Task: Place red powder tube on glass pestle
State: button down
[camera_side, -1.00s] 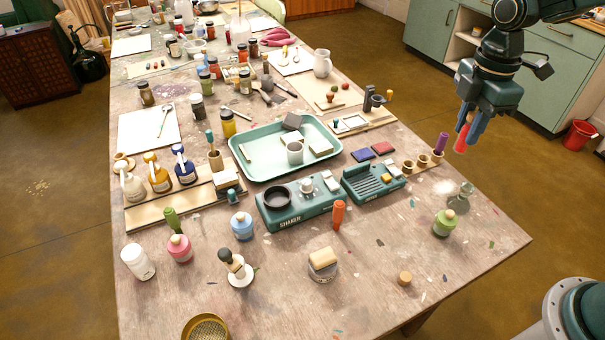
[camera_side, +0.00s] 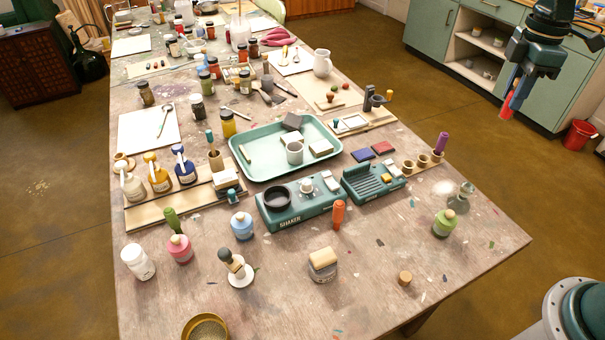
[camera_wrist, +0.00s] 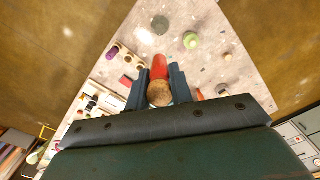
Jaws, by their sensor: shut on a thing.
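My gripper (camera_side: 515,92) is shut on the red powder tube (camera_side: 506,106), high in the air beyond the table's right edge in the side view. In the wrist view the tube (camera_wrist: 159,67) sits between both fingers, its cork end (camera_wrist: 159,94) towards the camera. The glass pestle (camera_side: 466,190) is a clear glass piece standing on the table near the right edge. In the wrist view the pestle (camera_wrist: 160,24) shows beyond the tube's far end. The tube and the pestle are well apart.
A green bottle (camera_side: 444,224) stands just in front of the pestle. A wooden rack (camera_side: 422,161) with a purple tube (camera_side: 442,143) is behind and left of it. The shaker (camera_side: 300,204) is further left. Bare tabletop lies right of the green bottle.

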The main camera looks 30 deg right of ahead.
aim_at(503, 118)
notch_tip(503, 118, down, 19)
jog(key=shift+f, duration=0.2)
dwell(0.8)
jog(key=shift+f, duration=0.1)
jog(key=c, duration=1.2)
grip_release()
jog(key=shift+c, duration=0.2)
notch_tip(503, 118, up, 12)
